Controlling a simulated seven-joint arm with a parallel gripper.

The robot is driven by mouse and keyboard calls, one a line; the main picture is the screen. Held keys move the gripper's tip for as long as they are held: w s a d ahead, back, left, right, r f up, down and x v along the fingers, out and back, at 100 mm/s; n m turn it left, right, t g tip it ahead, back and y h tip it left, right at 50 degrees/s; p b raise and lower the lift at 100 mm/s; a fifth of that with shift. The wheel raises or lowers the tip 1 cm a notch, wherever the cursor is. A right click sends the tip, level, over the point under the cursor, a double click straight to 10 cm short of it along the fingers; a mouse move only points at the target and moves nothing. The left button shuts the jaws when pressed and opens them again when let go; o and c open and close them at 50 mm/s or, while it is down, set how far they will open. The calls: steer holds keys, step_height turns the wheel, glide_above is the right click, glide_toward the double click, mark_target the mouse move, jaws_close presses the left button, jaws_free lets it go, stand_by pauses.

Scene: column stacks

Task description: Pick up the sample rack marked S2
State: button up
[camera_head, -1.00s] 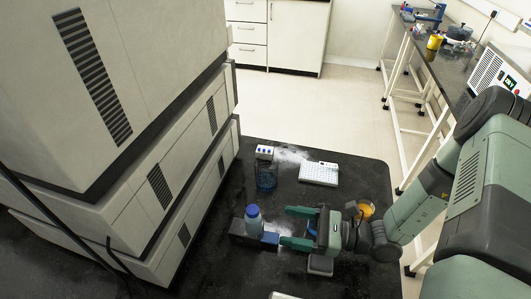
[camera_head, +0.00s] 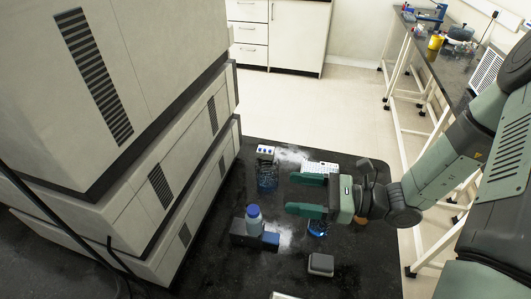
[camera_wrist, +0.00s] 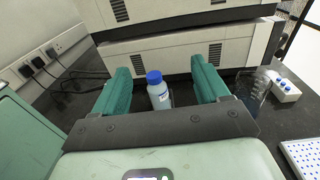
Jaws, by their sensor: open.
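No S2 mark is legible in either view. A white rack with rows of blue dots (camera_wrist: 303,158) lies at the lower right of the wrist view. In the head view the white rack (camera_head: 322,166) is partly hidden behind my gripper. A small white holder with blue tops (camera_head: 266,150) stands to its left, and shows in the wrist view (camera_wrist: 286,90). My gripper (camera_head: 298,194) is open and empty, held above the bench with its green fingers pointing left. In the wrist view the blue-capped bottle (camera_wrist: 158,92) appears between the fingers, beyond them.
A grey box (camera_head: 320,264) lies in front. Large stacked instruments (camera_head: 130,170) wall off the left.

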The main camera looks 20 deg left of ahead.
steer(key=w+a+r+h, duration=0.1)
steer(key=w+a+h, duration=0.15)
steer(key=w, duration=1.25)
steer(key=w+a+h, duration=0.2)
steer(key=w+a, duration=0.1)
steer(key=w, duration=1.2)
glide_toward(267, 148)
steer(key=shift+s+d+r+t, duration=0.4)
steer(key=shift+s+d+r, duration=0.05)
steer(key=shift+a+f, duration=0.2)
steer(key=x, duration=1)
steer(key=shift+s+a, duration=0.1)
steer(key=shift+s, duration=0.15)
steer(key=shift+c, duration=0.4)
steer(key=c, duration=1)
